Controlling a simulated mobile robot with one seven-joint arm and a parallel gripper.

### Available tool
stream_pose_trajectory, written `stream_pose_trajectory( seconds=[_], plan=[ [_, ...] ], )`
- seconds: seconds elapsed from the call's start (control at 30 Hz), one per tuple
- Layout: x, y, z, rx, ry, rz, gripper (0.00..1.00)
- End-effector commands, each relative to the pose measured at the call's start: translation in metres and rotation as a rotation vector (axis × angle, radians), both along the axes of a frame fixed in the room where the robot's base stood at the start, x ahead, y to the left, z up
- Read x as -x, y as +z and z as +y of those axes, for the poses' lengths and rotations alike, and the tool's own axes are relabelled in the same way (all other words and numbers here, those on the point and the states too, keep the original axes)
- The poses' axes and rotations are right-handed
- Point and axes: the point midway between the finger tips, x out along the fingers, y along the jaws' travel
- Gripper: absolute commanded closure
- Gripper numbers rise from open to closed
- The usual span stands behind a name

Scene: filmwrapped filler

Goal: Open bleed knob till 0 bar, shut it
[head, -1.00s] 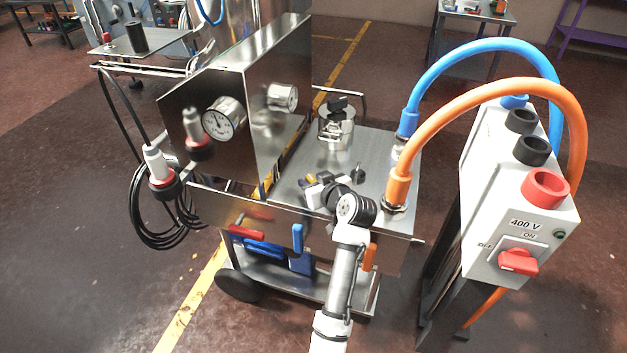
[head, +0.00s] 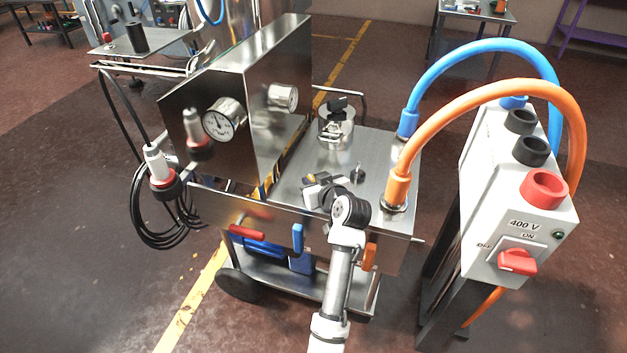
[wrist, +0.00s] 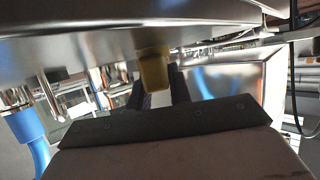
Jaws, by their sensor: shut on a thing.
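My gripper (head: 314,186) is low over the front of the steel cart's top deck. In the wrist view its dark fingers (wrist: 160,94) are closed around a small yellow knob (wrist: 153,68) under a steel surface. In the head view the knob is mostly hidden by the gripper. A round pressure gauge (head: 219,122) with a white face sits on the front of the steel box. Its needle is too small to read surely. A second round gauge (head: 284,97) sits on the box's side, its face hard to read.
A small black knob (head: 357,174) stands on the deck right of my gripper. A capped steel filler (head: 336,128) stands behind. Blue (head: 480,52) and orange (head: 478,92) hoses arch to the 400 V box (head: 510,215) at right. Blue and red handles hang below the deck.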

Motion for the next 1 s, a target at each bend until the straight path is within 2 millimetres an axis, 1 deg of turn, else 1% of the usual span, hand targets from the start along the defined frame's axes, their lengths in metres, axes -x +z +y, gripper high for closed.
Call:
stream_pose_trajectory(
  seconds=[0.27, 1.0],
  plan=[
    [0.0012, 0.0028, 0.0018, 0.003, -0.180, 0.002, 1.00],
    [-0.0009, -0.0038, 0.0031, -0.001, -0.880, -0.002, 1.00]
  ],
)
